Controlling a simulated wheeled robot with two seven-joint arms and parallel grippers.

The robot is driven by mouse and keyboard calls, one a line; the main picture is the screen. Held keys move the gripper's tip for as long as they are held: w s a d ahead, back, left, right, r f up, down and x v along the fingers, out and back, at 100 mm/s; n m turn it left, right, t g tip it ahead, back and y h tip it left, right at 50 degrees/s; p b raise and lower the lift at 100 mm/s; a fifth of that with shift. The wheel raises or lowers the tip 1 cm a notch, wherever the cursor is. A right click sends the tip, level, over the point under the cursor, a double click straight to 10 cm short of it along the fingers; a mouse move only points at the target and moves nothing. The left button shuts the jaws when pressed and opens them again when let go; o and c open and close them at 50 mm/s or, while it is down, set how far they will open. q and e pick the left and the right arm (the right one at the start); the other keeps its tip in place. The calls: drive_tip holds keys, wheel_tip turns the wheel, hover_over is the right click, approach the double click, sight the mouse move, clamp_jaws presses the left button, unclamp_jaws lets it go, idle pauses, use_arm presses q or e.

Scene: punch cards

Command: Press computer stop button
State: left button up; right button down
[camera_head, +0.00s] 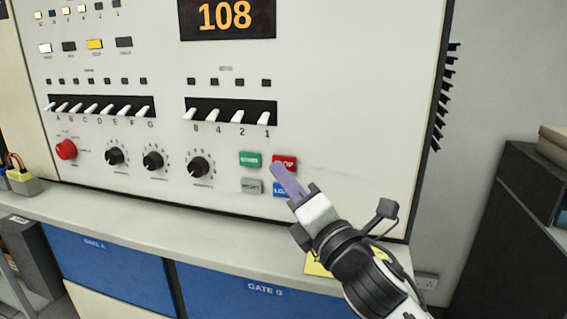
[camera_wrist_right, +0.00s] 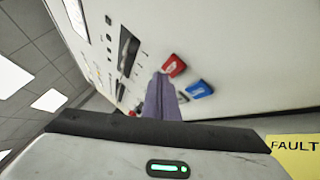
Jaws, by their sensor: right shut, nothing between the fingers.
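The computer panel (camera_head: 340,60) is a large white upright face with a lit display reading 108. My left gripper is not in view.
Black knobs (camera_head: 198,167), a red knob (camera_head: 66,149) and white toggle switches (camera_head: 240,116) sit left of the buttons. A ledge (camera_head: 150,220) runs below the panel. A yellow note reading FAULT (camera_wrist_right: 293,145) is at the right. A dark cabinet (camera_head: 505,240) stands right.

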drive_tip(key=s, duration=0.1)
drive_tip(key=s+a, duration=0.1)
drive_tip(key=s, duration=0.1)
drive_tip(key=s+p, duration=0.1)
drive_tip(key=shift+s+a, duration=0.3)
drive_tip(key=shift+s, duration=0.1)
idle(0.6)
